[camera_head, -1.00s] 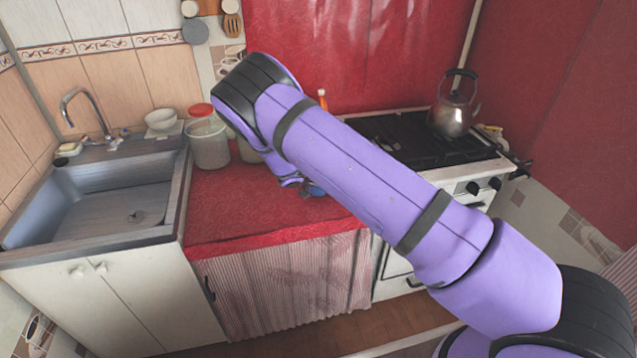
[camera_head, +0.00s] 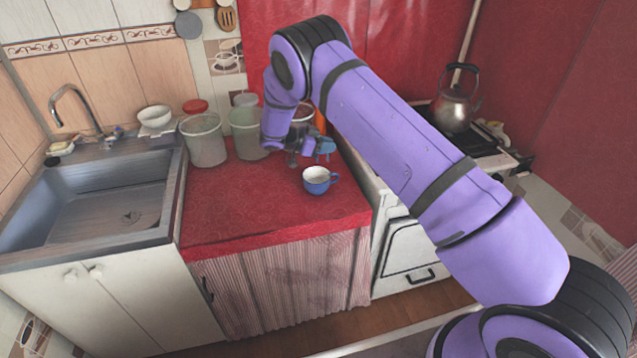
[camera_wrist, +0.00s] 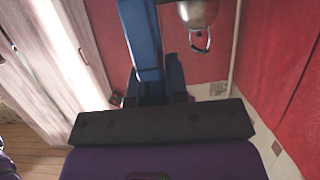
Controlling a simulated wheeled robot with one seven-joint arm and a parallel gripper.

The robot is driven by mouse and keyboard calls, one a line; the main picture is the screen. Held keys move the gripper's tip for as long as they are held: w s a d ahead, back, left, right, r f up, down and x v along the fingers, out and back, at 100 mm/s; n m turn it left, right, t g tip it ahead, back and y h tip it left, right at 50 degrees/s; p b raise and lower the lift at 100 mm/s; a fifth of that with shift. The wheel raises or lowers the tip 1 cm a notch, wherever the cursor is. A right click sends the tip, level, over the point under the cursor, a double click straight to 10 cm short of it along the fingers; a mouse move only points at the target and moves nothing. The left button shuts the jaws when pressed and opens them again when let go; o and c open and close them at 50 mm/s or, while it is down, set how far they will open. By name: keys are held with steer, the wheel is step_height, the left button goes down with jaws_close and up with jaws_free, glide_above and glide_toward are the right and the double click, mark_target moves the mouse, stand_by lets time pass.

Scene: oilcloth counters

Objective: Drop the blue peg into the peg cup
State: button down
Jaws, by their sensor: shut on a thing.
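My gripper (camera_head: 311,150) hangs over the red counter, toward its back right. It is shut on the blue peg (camera_head: 325,147), a small blue piece at the gripper's end. In the wrist view the peg (camera_wrist: 141,38) is a long blue bar rising from between the fingers (camera_wrist: 158,88). A blue cup with a white inside and a handle on its right (camera_head: 317,181) stands upright on the counter. It appears just below and in front of my gripper in the picture, apart from the peg. I cannot tell the exact height between them.
Clear plastic containers (camera_head: 205,145) (camera_head: 246,138) stand at the back left of the red counter (camera_head: 240,205). An orange item (camera_head: 320,120) stands behind my gripper. The sink (camera_head: 95,200) is left; the stove with a kettle (camera_head: 453,107) is right. The counter's front is clear.

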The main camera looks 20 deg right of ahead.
steer(key=shift+f, duration=1.4)
steer(key=c, duration=1.1)
jaws_free()
steer(key=shift+o, duration=0.2)
steer(key=shift+a, duration=0.1)
steer(key=v, duration=1)
steer(key=shift+a, duration=0.3)
steer(key=shift+r, duration=0.15)
